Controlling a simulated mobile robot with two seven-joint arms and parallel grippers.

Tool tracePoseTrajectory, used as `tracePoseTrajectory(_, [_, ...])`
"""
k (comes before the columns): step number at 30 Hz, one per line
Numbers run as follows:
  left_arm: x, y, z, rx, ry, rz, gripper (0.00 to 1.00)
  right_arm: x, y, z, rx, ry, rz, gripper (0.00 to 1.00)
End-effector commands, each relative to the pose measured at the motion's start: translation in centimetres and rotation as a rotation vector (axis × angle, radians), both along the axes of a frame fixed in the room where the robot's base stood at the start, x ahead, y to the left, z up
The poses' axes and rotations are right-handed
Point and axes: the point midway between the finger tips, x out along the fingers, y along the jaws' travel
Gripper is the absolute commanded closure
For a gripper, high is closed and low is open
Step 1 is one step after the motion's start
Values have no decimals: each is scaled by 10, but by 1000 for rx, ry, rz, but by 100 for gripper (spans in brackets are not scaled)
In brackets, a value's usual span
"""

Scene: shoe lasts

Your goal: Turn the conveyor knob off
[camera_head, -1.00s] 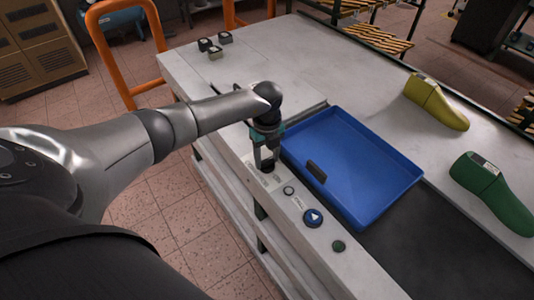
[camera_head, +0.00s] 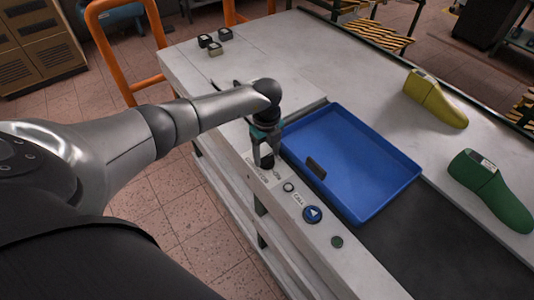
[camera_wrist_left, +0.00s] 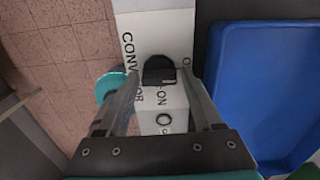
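The black conveyor knob (camera_wrist_left: 159,71) sits on the white panel strip along the table edge, with "CONVEYOR" lettering beside it and "ON" below it in the left wrist view. Another label starting with "O" is partly hidden by the right finger. In the head view the knob (camera_head: 267,162) shows under my left gripper (camera_head: 264,153), which points down at it. In the left wrist view my left gripper (camera_wrist_left: 159,82) is open, one finger on each side of the knob, with narrow gaps seen beside it. My right gripper is not in view.
A blue tray (camera_head: 350,190) lies beside the panel on the dark belt (camera_head: 440,255). Yellow (camera_head: 434,98) and green (camera_head: 490,190) shoe lasts stand on the right.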

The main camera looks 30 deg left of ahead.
Motion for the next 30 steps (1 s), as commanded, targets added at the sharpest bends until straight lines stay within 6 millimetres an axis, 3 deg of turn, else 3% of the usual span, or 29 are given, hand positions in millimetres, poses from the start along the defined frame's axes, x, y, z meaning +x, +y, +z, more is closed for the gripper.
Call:
tracePoseTrajectory(4, [-1,-1,-1,-1,4,-3,15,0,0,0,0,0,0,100])
tracePoseTrajectory(11, [-2,-1,-1,-1,5,-4,15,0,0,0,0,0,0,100])
tracePoseTrajectory(16, [-1,-1,9,-2,3,-5,15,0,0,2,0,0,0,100])
tracePoseTrajectory(20, [0,-1,32,-2,0,-5,15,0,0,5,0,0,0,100])
tracePoseTrajectory(30, [0,-1,111,0,-1,-5,15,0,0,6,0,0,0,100])
